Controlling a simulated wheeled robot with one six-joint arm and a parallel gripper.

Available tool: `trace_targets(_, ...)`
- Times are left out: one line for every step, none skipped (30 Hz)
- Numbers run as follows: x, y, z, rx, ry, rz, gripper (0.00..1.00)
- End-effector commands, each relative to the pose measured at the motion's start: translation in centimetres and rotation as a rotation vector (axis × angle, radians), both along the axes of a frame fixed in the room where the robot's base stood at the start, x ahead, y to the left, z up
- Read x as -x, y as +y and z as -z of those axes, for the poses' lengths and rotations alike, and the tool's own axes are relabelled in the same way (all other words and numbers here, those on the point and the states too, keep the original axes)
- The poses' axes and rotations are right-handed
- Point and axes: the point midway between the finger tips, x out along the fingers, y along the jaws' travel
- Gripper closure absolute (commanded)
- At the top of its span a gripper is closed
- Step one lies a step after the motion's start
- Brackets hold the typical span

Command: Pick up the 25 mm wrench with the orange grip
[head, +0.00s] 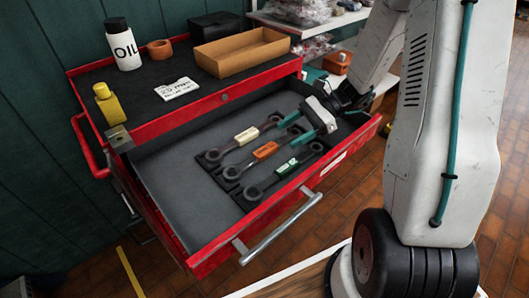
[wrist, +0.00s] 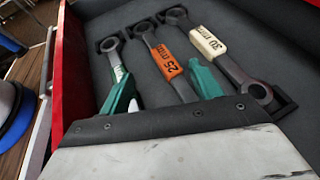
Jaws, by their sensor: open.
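The 25 mm wrench has an orange grip (wrist: 166,62) marked "25 mm" and is the middle of three wrenches in the open drawer. In the head view its orange grip (head: 265,150) lies between the cream-grip and green-and-white-grip wrenches. My gripper (head: 288,134) is open and empty over the right part of the wrenches. In the wrist view the teal fingers of my gripper (wrist: 160,76) appear on either side of the orange-grip wrench. I cannot tell their height above it. The near end of the wrench is hidden behind my gripper body.
The cream-grip wrench (wrist: 207,40), marked "30 mm", and the green-and-white-grip wrench (head: 287,166) lie close on either side. The red drawer (head: 222,252) has raised walls; its left floor is bare. An oil bottle (head: 123,46) and cardboard tray (head: 241,55) stand on the cabinet top.

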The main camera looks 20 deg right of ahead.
Motion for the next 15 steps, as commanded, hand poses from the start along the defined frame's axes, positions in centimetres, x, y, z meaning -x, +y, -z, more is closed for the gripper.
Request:
trace_targets(-0.2, -0.3, 0.6, -0.015, 0.017, 0.023, 0.36)
trace_targets(-0.3, -0.4, 0.8, -0.022, 0.022, 0.034, 0.36)
trace_targets(-0.5, -0.4, 1.0, -0.028, 0.027, 0.042, 0.36)
trace_targets(-0.5, -0.3, 1.2, -0.031, 0.03, 0.047, 0.36)
trace_targets(-0.6, -0.1, 1.3, -0.033, 0.032, 0.049, 0.36)
trace_targets(-0.6, 0.3, 1.5, -0.035, 0.034, 0.051, 0.36)
trace_targets(-0.7, 0.6, 1.6, -0.036, 0.033, 0.05, 0.36)
trace_targets(-0.7, 1.0, 1.8, -0.035, 0.032, 0.049, 0.36)
trace_targets(-0.7, 1.4, 1.9, -0.033, 0.032, 0.048, 0.36)
trace_targets(-0.7, 1.7, 2.1, -0.032, 0.032, 0.049, 0.36)
trace_targets(-0.7, 2.0, 2.2, -0.032, 0.032, 0.049, 0.36)
trace_targets(-0.7, 2.5, 2.3, -0.033, 0.032, 0.048, 0.36)
trace_targets(-0.6, 2.8, 2.5, -0.033, 0.032, 0.047, 0.36)
trace_targets(-0.6, 3.2, 2.6, -0.033, 0.033, 0.047, 0.36)
trace_targets(-0.6, 3.8, 2.9, -0.032, 0.032, 0.047, 0.36)
